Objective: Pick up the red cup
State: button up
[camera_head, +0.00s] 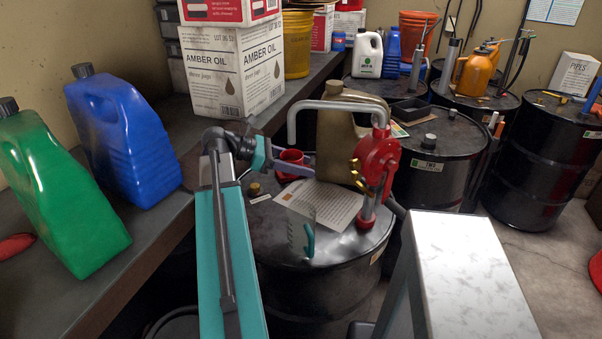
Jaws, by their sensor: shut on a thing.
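The red cup (289,168) is at the back left of the near black drum's top (345,250), left of the tan jug. My gripper (304,164) reaches in from the left and is shut on the cup. Its grey fingers cross the cup and hide part of it. I cannot tell whether the cup touches the drum top or is held just above it.
A red hand pump (378,165) with a grey spout stands on the near drum, beside a paper sheet (318,205) and a tan jug (338,145). Blue (125,140) and green (60,190) jugs stand on the left bench. A white marbled surface (468,270) is at front right.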

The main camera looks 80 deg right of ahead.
jog(key=shift+r, duration=0.4)
jog(key=shift+s+a+r, duration=0.1)
jog(key=shift+a, duration=0.2)
jog(key=s+a+b, duration=0.2)
jog(key=a+b, duration=0.1)
jog(key=a, duration=0.4)
jog(key=shift+a, duration=0.15)
jog(key=shift+a, duration=0.1)
jog(key=shift+s+a+b, duration=0.2)
jog(key=shift+a+b, duration=0.4)
jog(key=shift+b, duration=0.95)
jog(key=shift+s+a+b, duration=0.1)
jog(key=shift+a+b, duration=0.2)
jog(key=shift+b, duration=0.4)
jog(key=shift+s+a+b, duration=0.2)
jog(key=shift+a+b, duration=0.45)
jog(key=shift+b, duration=1)
jog(key=shift+s+a+b, duration=0.15)
jog(key=shift+a+b, duration=0.45)
jog(key=shift+b, duration=1.05)
jog(key=shift+s+a+b, duration=0.2)
jog(key=shift+a+b, duration=0.55)
jog(key=shift+b, duration=0.4)
jog(key=shift+s+a+b, duration=0.2)
jog(key=shift+a+b, duration=0.5)
jog(key=shift+b, duration=0.4)
jog(key=shift+s+a+b, duration=0.2)
jog(key=shift+a+b, duration=0.55)
jog(key=shift+b, duration=0.4)
